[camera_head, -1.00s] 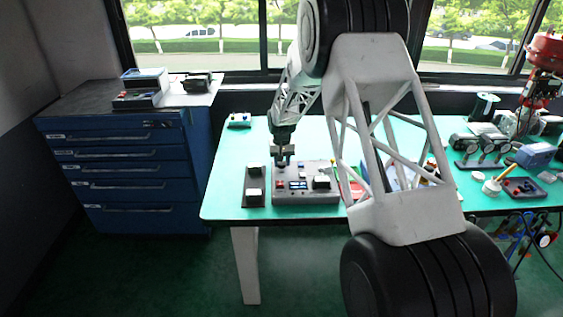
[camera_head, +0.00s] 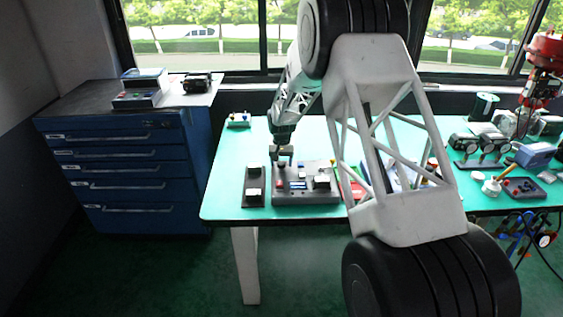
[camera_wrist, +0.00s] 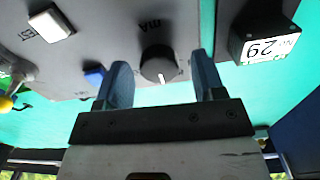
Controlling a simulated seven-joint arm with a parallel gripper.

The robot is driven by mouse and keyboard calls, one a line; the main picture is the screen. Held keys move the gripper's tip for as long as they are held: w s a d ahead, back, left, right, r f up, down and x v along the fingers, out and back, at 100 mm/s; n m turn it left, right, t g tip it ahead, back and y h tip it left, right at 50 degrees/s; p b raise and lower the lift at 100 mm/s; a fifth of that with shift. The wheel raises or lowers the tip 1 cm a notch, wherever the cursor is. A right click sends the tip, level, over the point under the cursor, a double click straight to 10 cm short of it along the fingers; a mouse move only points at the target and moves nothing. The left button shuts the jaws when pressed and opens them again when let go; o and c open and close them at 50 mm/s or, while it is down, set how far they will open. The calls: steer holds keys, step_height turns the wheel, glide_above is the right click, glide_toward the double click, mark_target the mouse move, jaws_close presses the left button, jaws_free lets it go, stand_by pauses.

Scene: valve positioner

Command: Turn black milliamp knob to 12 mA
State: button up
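The black milliamp knob (camera_wrist: 159,65) sits on a grey control box (camera_wrist: 185,22), beside an upside-down "mA" label. Its white pointer mark faces the lower edge of the wrist view. My gripper (camera_wrist: 161,68) is open, with one blue-grey finger on each side of the knob. A gap shows between the knob and each finger, so neither appears to touch it. In the head view my gripper (camera_head: 281,153) is over the back left part of the grey box (camera_head: 310,197); the knob cannot be made out there.
A dark block with a white numbered label (camera_wrist: 268,48) stands beside the box. A blue button (camera_wrist: 95,75) and a white button (camera_wrist: 50,23) are on the box. The green table (camera_head: 225,185) has clear room at the left; instruments crowd its right side.

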mark_target(281, 162)
stand_by(0.3)
steer(key=shift+r, duration=3.95)
